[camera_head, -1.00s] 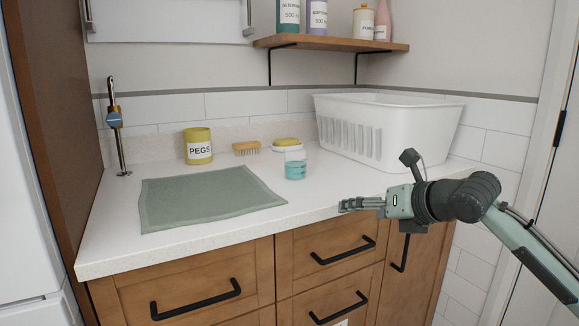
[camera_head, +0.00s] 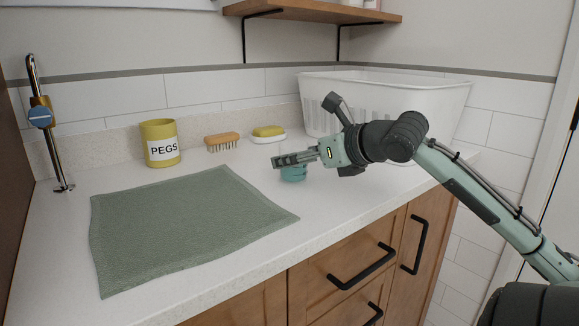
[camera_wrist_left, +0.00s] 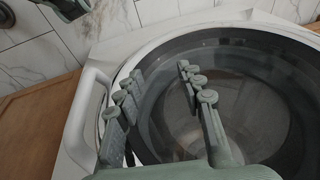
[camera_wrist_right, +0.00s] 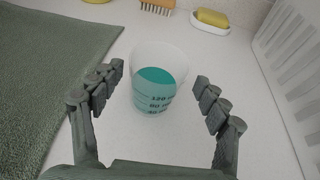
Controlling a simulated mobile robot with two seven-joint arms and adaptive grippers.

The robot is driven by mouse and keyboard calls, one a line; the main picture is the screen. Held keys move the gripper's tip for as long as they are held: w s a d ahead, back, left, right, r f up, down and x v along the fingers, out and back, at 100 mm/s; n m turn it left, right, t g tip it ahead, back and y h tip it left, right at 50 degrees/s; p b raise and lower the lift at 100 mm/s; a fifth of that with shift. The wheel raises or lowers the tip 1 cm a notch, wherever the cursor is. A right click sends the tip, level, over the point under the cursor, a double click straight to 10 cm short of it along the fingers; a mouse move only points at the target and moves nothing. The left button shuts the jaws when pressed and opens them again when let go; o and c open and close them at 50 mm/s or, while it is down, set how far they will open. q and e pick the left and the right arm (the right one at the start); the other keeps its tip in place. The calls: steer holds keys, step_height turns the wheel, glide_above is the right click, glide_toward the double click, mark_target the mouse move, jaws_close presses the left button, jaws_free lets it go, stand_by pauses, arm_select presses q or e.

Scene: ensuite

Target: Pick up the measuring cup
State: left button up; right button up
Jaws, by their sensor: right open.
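The measuring cup (camera_wrist_right: 157,85) is a clear cup with teal liquid and dark volume marks. It stands upright on the white counter, ahead of and between the spread fingers of my right gripper (camera_wrist_right: 152,95) in the right wrist view. In the head view my right gripper (camera_head: 283,161) hides most of the cup, and only its teal lower part (camera_head: 293,174) shows. The right gripper is open and empty. My left gripper (camera_wrist_left: 155,85) shows in the left wrist view with its fingers apart and nothing between them, in front of a round machine door (camera_wrist_left: 235,100).
A green mat (camera_head: 190,222) lies left of the cup. A yellow pegs pot (camera_head: 160,144), a brush (camera_head: 222,140) and a soap dish (camera_head: 268,137) stand along the back. A white basket (camera_head: 430,95) stands behind my right arm. A tap (camera_head: 45,130) is at far left.

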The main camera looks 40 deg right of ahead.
steer(key=x, duration=0.5)
steer(key=shift+w+a+f, duration=0.1)
steer(key=shift+a+f, duration=0.1)
steer(key=shift+a, duration=0.05)
steer(key=c, duration=1.4)
steer(key=shift+r, duration=0.1)
